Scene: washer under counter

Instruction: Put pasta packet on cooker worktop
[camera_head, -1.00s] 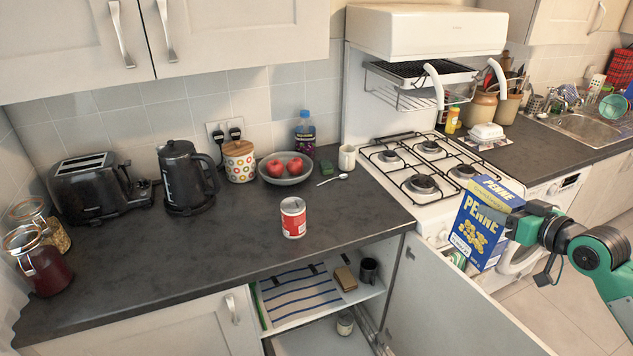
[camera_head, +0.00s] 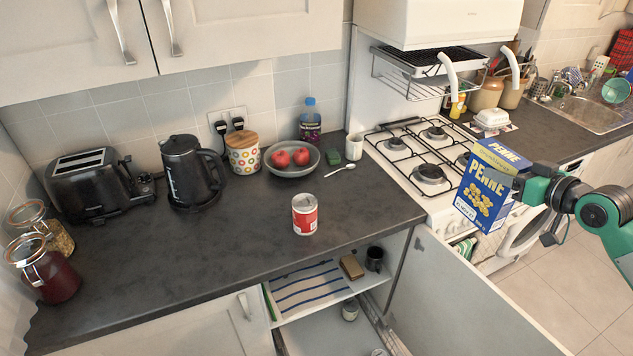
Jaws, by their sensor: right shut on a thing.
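The pasta packet (camera_head: 482,190) is a blue and yellow box marked PENNE. My right gripper (camera_head: 522,187) is shut on its right side and holds it up, slightly tilted, in front of the cooker. The box hides part of the cooker's front right. The cooker (camera_head: 440,209) is white, with several black-grated burners on top. The dark worktop (camera_head: 235,250) runs to the left of the cooker. My left gripper is not in view.
A red and white can (camera_head: 305,214) stands near the worktop's front edge. A bowl of red fruit (camera_head: 292,160), a kettle (camera_head: 190,172) and a toaster (camera_head: 100,185) stand behind. A cupboard door (camera_head: 470,290) hangs open below. The middle of the worktop is clear.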

